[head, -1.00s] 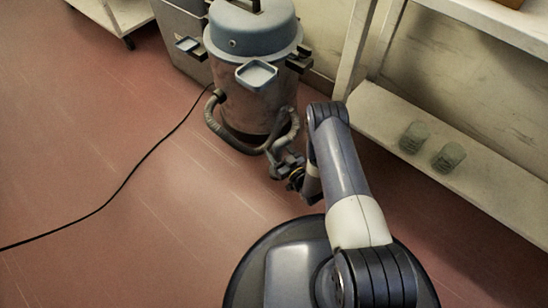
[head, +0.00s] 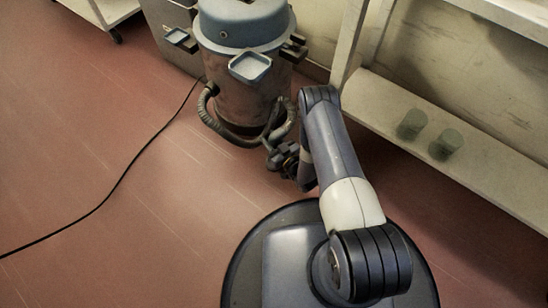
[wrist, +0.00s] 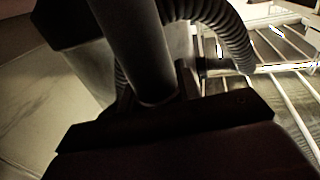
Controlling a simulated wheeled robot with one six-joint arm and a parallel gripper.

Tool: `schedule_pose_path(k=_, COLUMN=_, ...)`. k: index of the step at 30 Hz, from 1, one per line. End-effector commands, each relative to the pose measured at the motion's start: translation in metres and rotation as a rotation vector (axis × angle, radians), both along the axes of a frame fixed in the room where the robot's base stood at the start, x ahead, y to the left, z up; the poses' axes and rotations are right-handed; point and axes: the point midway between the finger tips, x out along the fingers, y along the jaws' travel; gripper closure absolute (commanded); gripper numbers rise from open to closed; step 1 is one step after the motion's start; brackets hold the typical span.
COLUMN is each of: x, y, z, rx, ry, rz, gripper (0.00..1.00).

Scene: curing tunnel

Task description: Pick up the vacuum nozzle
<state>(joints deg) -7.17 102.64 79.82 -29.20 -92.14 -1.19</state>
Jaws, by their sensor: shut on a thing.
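The vacuum cleaner (head: 243,85) stands on the floor, a worn drum with a blue-grey lid. Its ribbed grey hose (head: 212,118) loops around the front of the drum to my gripper (head: 281,154). In the wrist view the vacuum nozzle (wrist: 132,45) is a smooth dark tube, and the ribbed hose (wrist: 228,35) curves beside it. My gripper (wrist: 158,100) is shut on the nozzle; its dark body covers the lower part of that view. In the head view the nozzle is too small and dark to tell apart from the gripper.
A pale shelf unit (head: 470,170) runs along the right, with two greenish glasses (head: 412,124) on its low board. A black cable (head: 125,175) crosses the red floor on the left. A grey cabinet (head: 172,55) stands behind the vacuum. The left floor is otherwise clear.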

Motion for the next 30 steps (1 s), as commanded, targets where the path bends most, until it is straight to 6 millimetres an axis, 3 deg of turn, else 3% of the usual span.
schedule_pose_path(k=4, x=0.0, y=0.0, z=0.0, rx=0.0, ry=0.0, rz=0.0, gripper=1.0)
schedule_pose_path(k=14, x=0.0, y=0.0, z=0.003, rx=0.0, ry=-0.002, rz=0.0, gripper=1.0)
schedule_pose_path(k=30, x=0.0, y=0.0, z=0.093, rx=0.0, ry=-0.001, rz=0.0, gripper=1.0)
